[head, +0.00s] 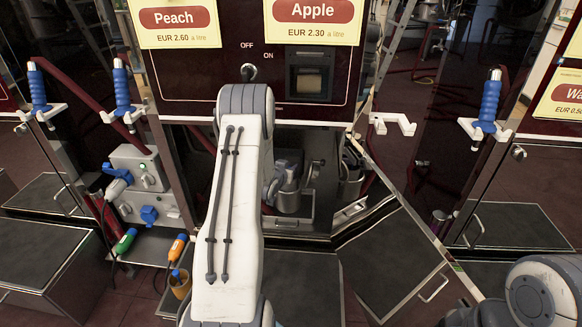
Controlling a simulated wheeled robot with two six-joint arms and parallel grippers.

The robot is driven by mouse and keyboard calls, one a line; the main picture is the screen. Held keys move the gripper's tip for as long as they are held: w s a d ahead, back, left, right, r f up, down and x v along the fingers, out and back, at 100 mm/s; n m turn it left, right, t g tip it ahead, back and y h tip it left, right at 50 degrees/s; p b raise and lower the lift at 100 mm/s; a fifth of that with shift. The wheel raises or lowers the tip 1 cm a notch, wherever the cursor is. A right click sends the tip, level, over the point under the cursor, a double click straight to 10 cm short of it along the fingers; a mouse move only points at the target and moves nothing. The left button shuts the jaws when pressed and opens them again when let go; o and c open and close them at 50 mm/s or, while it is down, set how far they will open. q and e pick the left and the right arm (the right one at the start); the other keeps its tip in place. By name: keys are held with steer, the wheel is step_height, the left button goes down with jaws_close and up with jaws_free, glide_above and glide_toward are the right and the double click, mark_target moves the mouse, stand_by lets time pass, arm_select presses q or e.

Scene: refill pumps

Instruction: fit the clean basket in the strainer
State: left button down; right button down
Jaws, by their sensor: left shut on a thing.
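My left arm rises through the middle of the head view and bends down behind itself into the open pump cabinet. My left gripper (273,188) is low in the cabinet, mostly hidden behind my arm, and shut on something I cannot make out. Beside it stands a grey housing (289,198), which may be the strainer; its opening is not clear. I cannot pick out the clean basket. A grey metal cup-like container (351,184) is at the cabinet's right side. My right arm shows at the lower right, but its gripper is out of view.
A grey box with blue fittings (142,178) stands at the left. Blue nozzles (488,103) hang on both sides.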

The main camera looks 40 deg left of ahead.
arm_select(q)
steer(key=shift+f+b, duration=1.3)
steer(key=shift+f, duration=0.6)
steer(key=c, duration=0.6)
jaws_free()
steer(key=shift+f, duration=0.1)
steer(key=p+v, duration=0.3)
steer(key=v, duration=0.7)
steer(key=shift+s+d, duration=0.15)
steer(key=shift+s, duration=0.05)
